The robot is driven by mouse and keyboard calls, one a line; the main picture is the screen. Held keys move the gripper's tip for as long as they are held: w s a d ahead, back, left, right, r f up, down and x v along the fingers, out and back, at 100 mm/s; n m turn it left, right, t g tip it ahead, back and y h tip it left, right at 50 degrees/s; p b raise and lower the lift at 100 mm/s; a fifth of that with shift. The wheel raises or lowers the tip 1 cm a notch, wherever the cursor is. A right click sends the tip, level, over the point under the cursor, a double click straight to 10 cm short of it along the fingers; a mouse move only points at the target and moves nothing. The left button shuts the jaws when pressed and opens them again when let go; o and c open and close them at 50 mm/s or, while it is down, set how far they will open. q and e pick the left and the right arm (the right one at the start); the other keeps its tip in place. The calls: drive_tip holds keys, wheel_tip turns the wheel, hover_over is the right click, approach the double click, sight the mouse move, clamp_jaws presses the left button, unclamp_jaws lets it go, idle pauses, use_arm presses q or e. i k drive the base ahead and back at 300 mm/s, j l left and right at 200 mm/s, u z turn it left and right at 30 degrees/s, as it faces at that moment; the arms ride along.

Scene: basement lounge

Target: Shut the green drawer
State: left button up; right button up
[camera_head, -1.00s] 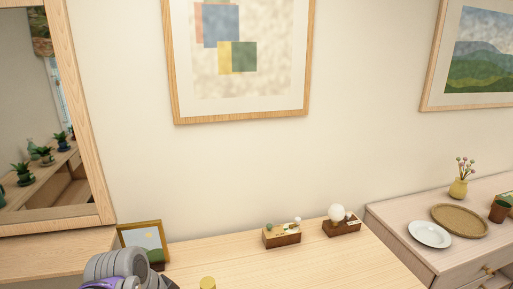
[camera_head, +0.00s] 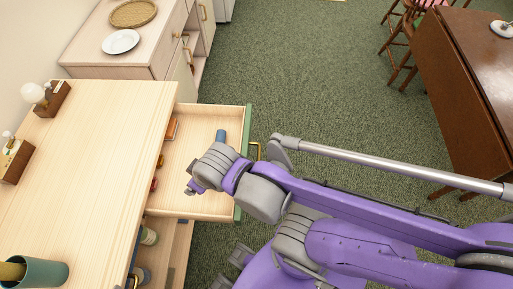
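The green drawer stands pulled out from the right side of the light wood cabinet (camera_head: 95,140). Its green front panel (camera_head: 243,122) faces right and carries a brass handle (camera_head: 257,150). The pale inside holds a blue item (camera_head: 220,136), an orange-brown item (camera_head: 172,129) and a small red item. My purple and grey arm comes in from the right, over the drawer front. Its end, which I take as my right gripper (camera_head: 194,187), is above the drawer's inside. Its fingers are too small and turned away to tell their state. No arm comes in from the left.
Below the drawer, open shelves hold jars (camera_head: 149,236). A green cup (camera_head: 40,272) and small wooden-based ornaments (camera_head: 48,100) stand on the cabinet top. A pale dresser (camera_head: 128,62) stands behind it. Green carpet (camera_head: 310,90) is clear up to a dark table (camera_head: 465,70).

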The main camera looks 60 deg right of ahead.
sight(199, 124)
drive_tip(key=k+l+z, duration=0.15)
drive_tip(key=z, duration=0.2)
drive_tip(key=k+l+z, duration=0.1)
drive_tip(key=l+z, duration=0.15)
drive_tip(key=z, duration=0.15)
drive_tip(key=k+l+z, duration=0.1)
drive_tip(key=l+z, duration=0.25)
drive_tip(key=j, duration=0.1)
